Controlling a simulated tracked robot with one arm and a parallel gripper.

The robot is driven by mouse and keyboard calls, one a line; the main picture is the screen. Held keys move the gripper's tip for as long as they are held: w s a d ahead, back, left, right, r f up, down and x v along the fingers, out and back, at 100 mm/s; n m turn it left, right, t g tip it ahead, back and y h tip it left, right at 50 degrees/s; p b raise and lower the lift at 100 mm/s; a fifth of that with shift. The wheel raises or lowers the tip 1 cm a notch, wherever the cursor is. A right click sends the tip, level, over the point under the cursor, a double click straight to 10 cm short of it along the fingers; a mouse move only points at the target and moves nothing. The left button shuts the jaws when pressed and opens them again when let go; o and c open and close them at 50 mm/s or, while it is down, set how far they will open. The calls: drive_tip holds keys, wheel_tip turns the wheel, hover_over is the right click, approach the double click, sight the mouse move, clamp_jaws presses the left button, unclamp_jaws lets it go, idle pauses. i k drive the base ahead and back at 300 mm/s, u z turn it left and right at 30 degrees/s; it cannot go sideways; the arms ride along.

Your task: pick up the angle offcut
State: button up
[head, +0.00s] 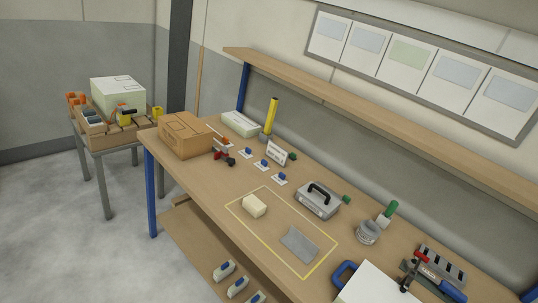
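No piece is clearly recognisable as the angle offcut. A flat grey piece (300,244) lies on the workbench inside a yellow outlined rectangle; I cannot tell whether it is the offcut or a plate. A cream block (254,206) sits in the same rectangle, to its upper left and apart from it. My gripper is not in view.
The workbench (205,180) also holds a cardboard box (185,134), a grey case with a black handle (318,200), a grey tin (368,232) and a white board (376,286). A shelf (370,115) runs above the back. A loaded side table (110,140) stands at left.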

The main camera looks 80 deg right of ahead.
sight(301, 245)
drive_tip(key=z, duration=0.05)
drive_tip(key=i, duration=2.7)
drive_tip(key=z, duration=3.4)
drive_tip(key=i, duration=1)
drive_tip(key=z, duration=0.05)
